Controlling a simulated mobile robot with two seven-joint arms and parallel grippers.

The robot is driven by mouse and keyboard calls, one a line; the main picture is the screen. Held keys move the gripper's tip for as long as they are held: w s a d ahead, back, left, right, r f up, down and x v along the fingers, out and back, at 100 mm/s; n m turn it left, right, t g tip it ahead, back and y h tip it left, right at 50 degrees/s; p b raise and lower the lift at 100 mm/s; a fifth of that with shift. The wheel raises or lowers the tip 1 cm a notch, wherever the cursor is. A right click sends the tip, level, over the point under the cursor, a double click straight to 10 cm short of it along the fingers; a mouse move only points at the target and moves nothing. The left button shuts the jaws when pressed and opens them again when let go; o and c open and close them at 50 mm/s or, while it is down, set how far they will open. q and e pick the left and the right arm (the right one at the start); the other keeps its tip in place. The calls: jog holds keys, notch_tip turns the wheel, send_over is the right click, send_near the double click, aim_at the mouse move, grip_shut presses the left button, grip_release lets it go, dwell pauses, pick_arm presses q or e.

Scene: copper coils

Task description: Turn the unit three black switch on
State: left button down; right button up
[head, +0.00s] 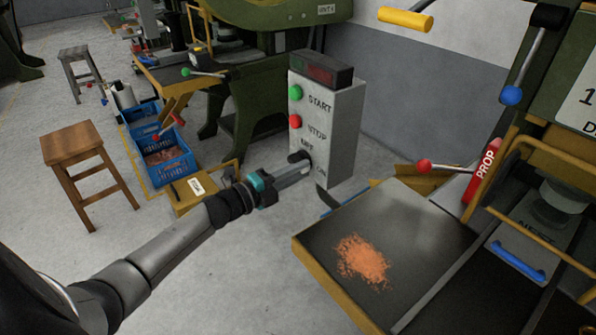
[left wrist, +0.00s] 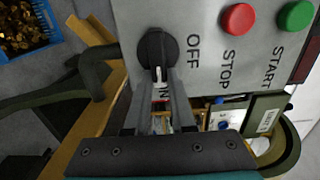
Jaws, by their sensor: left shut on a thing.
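The black switch (head: 299,157) is a round knob low on the front of a grey control box (head: 340,130), beside OFF and ON lettering. In the left wrist view the black switch (left wrist: 156,47) shows a white mark on the side facing my fingers. My left gripper (head: 305,164) reaches the knob from the left in the head view. In the left wrist view my left gripper (left wrist: 157,80) has its fingertips closed on the switch, partly covering the ON lettering. Which setting the switch is in is not clear. My right gripper is out of view.
Above the switch are a red STOP button (head: 295,121), a green START button (head: 295,93) and a dark red lamp block (head: 321,69). A table (head: 365,220) with copper granules stands at the right. A blue crate (head: 168,168) and wooden stool (head: 72,145) are left.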

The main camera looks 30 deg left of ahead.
pick_arm(q)
jog(key=c, duration=0.8)
grip_release()
jog(key=shift+o, duration=0.2)
jog(key=shift+s, duration=0.15)
jog(key=p+v, duration=0.3)
jog(key=v, duration=1.2)
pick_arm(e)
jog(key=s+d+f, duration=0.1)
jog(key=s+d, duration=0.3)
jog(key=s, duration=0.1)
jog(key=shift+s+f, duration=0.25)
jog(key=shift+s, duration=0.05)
